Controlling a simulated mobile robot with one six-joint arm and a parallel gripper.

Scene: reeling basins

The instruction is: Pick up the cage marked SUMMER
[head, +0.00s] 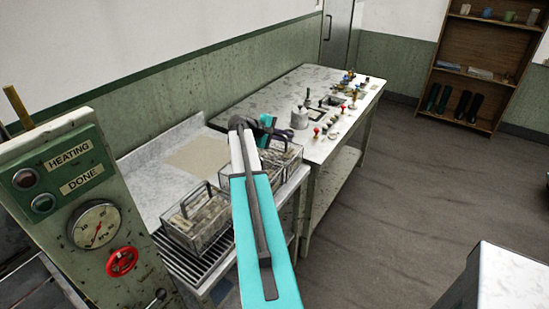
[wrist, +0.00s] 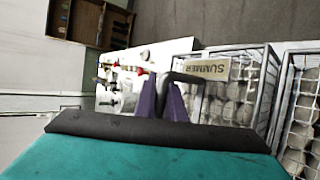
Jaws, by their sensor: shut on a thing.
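The cage marked SUMMER shows in the wrist view, a wire cage (wrist: 255,82) full of pale rounded pieces, with a cream label on its rim. My gripper (wrist: 167,84) has its purple fingers shut on the dark handle of this cage. In the head view my gripper (head: 268,126) is over the far cage (head: 289,160) on the rack, partly hidden by my teal arm. The label cannot be read there. I cannot tell whether the cage is off the rack.
Another filled cage (head: 192,226) stands nearer, on the slatted rack (head: 190,266); a neighbouring cage (wrist: 303,112) is close beside SUMMER in the wrist view. A bench (head: 285,93) with small items lies beyond. A control panel (head: 66,172) stands at left. Floor (head: 390,210) at right is clear.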

